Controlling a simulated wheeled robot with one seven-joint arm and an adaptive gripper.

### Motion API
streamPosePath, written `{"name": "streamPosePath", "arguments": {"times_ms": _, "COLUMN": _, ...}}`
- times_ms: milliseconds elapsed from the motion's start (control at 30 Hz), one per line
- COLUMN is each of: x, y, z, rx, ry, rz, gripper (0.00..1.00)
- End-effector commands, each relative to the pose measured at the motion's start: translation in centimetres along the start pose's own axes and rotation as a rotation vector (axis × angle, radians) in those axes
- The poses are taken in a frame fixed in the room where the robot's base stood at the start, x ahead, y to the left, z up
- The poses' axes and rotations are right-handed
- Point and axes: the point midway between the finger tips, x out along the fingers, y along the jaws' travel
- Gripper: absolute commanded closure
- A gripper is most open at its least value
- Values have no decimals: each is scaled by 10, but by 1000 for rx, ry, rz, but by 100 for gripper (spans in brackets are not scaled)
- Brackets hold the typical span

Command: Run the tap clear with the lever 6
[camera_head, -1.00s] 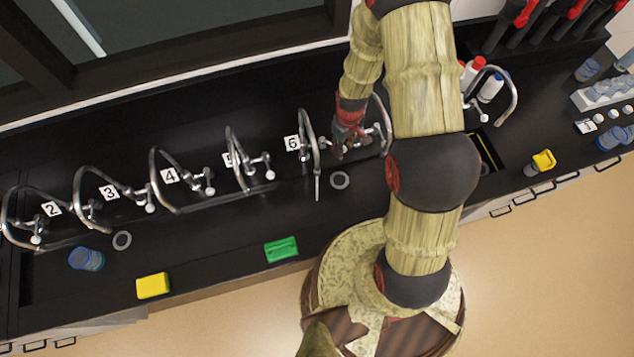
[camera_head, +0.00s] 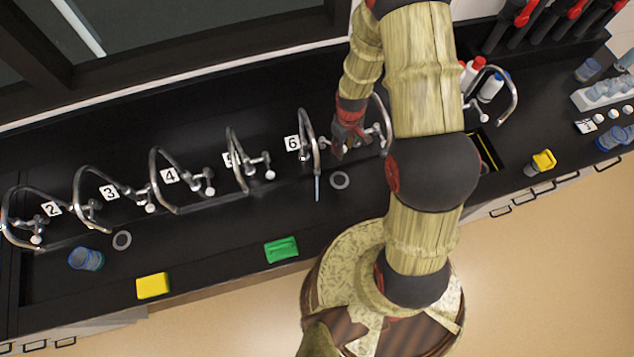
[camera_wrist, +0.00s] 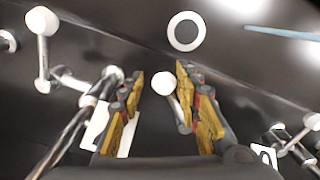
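Tap 6 is the arched steel tap (camera_head: 306,130) beside the label 6 (camera_head: 292,143). A thin bluish stream (camera_head: 317,187) falls from its spout; it also shows in the wrist view (camera_wrist: 285,33). My gripper (camera_head: 352,148) is just right of this tap and hides much of its valve. In the wrist view my gripper (camera_wrist: 165,110) is open, its yellow-padded fingers apart. A lever with a white ball knob (camera_wrist: 163,83), apparently lever 6, shows between and beyond them. I cannot tell whether a finger touches it.
More taps, labelled 2 to 5, stand to the left, with tap 5 (camera_head: 232,150) nearest. Another tap (camera_head: 385,120) is close on the right, partly behind my arm. A grey ring (camera_head: 340,180), a green sponge (camera_head: 281,249) and a yellow sponge (camera_head: 153,285) lie on the black counter.

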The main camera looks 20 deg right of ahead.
Motion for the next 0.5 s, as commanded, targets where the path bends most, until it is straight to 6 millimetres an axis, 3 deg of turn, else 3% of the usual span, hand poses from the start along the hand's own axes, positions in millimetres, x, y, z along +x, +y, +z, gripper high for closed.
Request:
{"name": "streamPosePath", "arguments": {"times_ms": 300, "x": 0, "y": -1, "z": 0, "rx": -1, "ry": 0, "rz": 0, "gripper": 67}}
{"name": "streamPosePath", "arguments": {"times_ms": 500, "x": 0, "y": -21, "z": 0, "rx": -4, "ry": -1, "rz": 0, "gripper": 67}}
